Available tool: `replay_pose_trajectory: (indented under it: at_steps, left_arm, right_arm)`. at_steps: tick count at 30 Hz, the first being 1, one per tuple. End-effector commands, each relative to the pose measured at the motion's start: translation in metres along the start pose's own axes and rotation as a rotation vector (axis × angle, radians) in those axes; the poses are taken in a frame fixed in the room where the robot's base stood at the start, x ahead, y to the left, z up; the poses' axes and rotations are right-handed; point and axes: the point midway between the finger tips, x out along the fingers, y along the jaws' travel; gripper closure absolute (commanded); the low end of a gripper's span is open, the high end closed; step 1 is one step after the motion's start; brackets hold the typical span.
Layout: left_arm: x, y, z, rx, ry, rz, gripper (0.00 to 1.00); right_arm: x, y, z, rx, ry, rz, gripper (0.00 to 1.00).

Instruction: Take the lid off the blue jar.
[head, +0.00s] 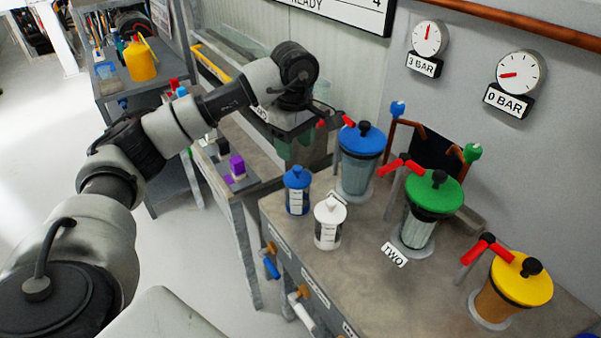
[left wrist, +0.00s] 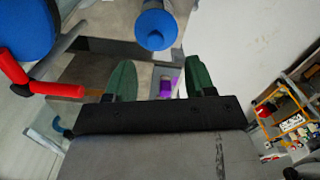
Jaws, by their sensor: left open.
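The blue jar (head: 297,192) is a small jar with a white label and a blue lid (head: 297,174) on top. It stands upright near the left edge of the grey bench (head: 370,240). In the left wrist view the blue lid (left wrist: 155,28) shows at the top, just beyond and between the fingertips. My left gripper (head: 292,152) points down above and slightly behind the jar in the head view. Its two green fingers (left wrist: 160,68) are spread apart with nothing between them, clear of the lid. My right gripper is in neither view.
A white jar (head: 328,224) stands close right of the blue jar. A larger blue-topped pump vessel (head: 360,160) with a red handle (left wrist: 45,88) is close behind. Green (head: 434,192) and yellow (head: 520,280) vessels stand further right. A purple item (head: 237,165) sits left, across a gap.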

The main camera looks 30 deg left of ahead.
Motion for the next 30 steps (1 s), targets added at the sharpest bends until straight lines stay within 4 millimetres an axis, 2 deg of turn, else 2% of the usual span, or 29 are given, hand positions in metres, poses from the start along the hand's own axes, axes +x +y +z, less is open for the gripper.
replay_pose_trajectory:
  at_steps: [3, 6, 17, 26, 30]
  left_arm:
    - [0.014, 0.0, 0.0, 0.0, -0.001, -0.001, 0.46]
    - [0.02, 0.0, 0.0, 0.001, -0.001, -0.001, 0.46]
    - [0.067, 0.005, 0.0, 0.0, -0.001, -0.002, 0.46]
    - [0.071, 0.005, 0.0, 0.001, -0.001, 0.002, 0.46]
    - [0.071, 0.005, 0.001, 0.001, -0.001, 0.002, 0.67]
  right_arm:
    - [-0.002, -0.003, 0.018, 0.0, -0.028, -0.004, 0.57]
    - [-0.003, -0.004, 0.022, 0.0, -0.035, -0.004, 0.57]
    - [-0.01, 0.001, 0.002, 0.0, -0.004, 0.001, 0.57]
    - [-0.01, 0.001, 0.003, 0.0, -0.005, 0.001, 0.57]
    - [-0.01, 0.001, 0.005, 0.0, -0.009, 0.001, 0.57]
